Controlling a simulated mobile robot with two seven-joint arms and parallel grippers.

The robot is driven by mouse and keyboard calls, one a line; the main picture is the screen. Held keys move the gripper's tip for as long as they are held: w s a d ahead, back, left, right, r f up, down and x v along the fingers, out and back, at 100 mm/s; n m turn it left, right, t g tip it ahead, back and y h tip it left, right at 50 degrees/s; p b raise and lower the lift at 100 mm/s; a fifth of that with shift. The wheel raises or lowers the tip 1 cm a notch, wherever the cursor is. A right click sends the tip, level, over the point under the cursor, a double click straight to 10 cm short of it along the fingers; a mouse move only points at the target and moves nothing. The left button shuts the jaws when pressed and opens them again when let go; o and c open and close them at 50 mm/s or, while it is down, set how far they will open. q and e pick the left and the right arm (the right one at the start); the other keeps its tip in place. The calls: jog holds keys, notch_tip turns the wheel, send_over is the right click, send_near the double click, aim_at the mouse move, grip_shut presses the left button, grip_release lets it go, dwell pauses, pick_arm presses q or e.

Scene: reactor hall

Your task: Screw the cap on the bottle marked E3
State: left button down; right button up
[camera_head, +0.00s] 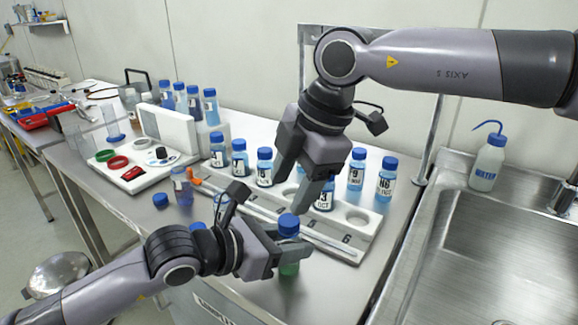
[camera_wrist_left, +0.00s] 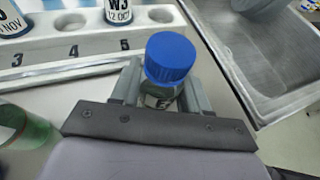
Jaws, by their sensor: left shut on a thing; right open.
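A bottle with a blue cap (camera_head: 289,224) on its top stands upright between the fingers of my left gripper (camera_head: 282,245), which is shut on it. Green shows at its lower part, below the fingers. In the left wrist view the blue cap (camera_wrist_left: 170,57) sits over the bottle's neck. The label (camera_wrist_left: 158,101) is mostly hidden; I cannot read the full mark or tell how tight the cap is. My right gripper (camera_head: 297,188) is open and empty, pointing down just above the cap.
A white numbered rack (camera_head: 357,218) holds several blue-capped bottles behind. An uncapped bottle (camera_head: 182,190) and a loose blue cap (camera_head: 160,200) are at the left. The sink (camera_head: 470,265) with a wash bottle (camera_head: 487,165) is at the right. Bench front right is clear.

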jog(key=n, duration=0.5)
jog(key=shift+w+a+r, duration=0.1)
jog(key=shift+r, duration=0.05)
jog(key=n, duration=0.3)
jog(key=shift+h, duration=0.3)
jog(key=n, duration=0.6)
jog(key=shift+w+r, duration=0.1)
jog(key=shift+r, duration=0.15)
jog(key=n, duration=0.5)
jog(key=shift+a+r+h, duration=0.1)
jog(key=shift+h, duration=0.3)
jog(key=n, duration=0.9)
jog(key=shift+r+g+h, duration=0.25)
jog(key=shift+g+h, duration=0.05)
jog(key=shift+h, duration=0.1)
jog(key=n, duration=0.5)
jog(key=shift+a+r, duration=0.1)
jog(key=n, duration=0.6)
jog(key=shift+r+h, duration=0.15)
jog(key=shift+h, duration=0.25)
jog(key=n, duration=0.6)
jog(key=shift+r+g, duration=0.15)
jog(key=shift+g, duration=0.15)
jog(key=n, duration=0.5)
jog(key=shift+s+r+h, duration=0.15)
jog(key=shift+s+h, duration=0.1)
jog(key=shift+h, duration=0.05)
